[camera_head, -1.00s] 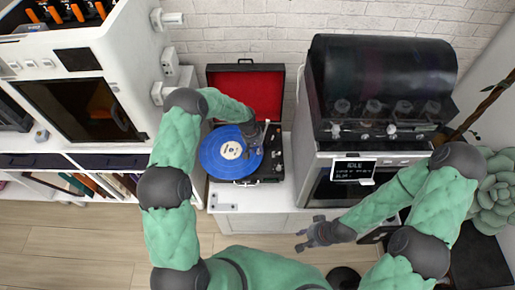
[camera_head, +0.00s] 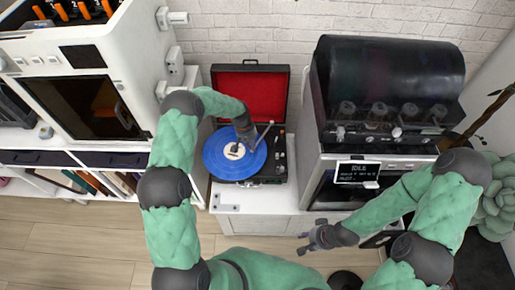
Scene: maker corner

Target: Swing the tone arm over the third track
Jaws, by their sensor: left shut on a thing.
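The record player (camera_head: 278,160) stands with its black lid up and its red lining showing. A blue record (camera_head: 220,165) with a pale label lies on its platter. The tone arm (camera_head: 264,132) is a thin pale rod at the right of the record, running down-left toward it. My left gripper (camera_head: 246,145) is shut on the tone arm, over the upper right part of the record. Its fingertips and the arm's tip are too small to make out, and I cannot tell which track lies beneath. My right gripper (camera_head: 304,243) is open and empty, in front of the white cabinet.
The player stands on a white cabinet (camera_head: 262,199). A large machine with a dark hood (camera_head: 390,75) and a small display (camera_head: 357,172) stands close on the right. A white cabinet with a dark window (camera_head: 92,106) is on the left. Floor is clear at front left.

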